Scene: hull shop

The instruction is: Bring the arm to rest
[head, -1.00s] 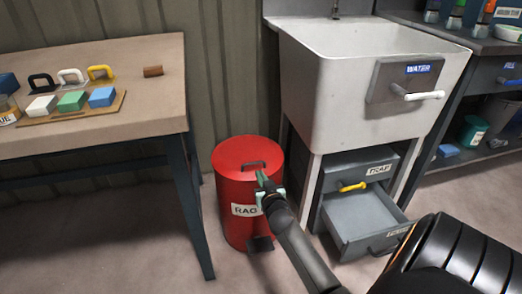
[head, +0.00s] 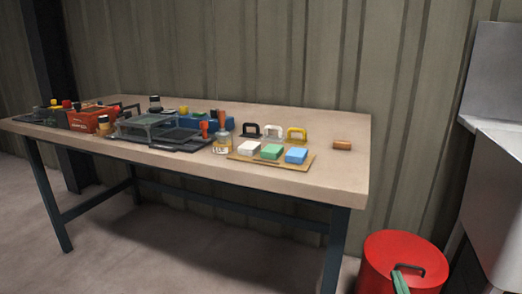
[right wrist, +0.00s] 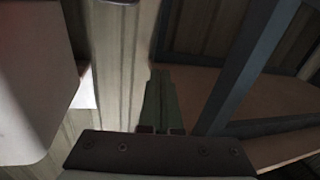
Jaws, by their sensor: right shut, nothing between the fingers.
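In the right wrist view the same green fingers (right wrist: 162,103) point away from the camera, shut and empty. The rest of my right arm is outside the head view. My left gripper is in neither view.
A workbench (head: 330,180) holds stamps, colored blocks on a board (head: 241,158) and a small brown cylinder (head: 342,145). The red bin (head: 378,262) stands right of it, near the grey-white sink (head: 500,190). The floor under the bench looks clear.

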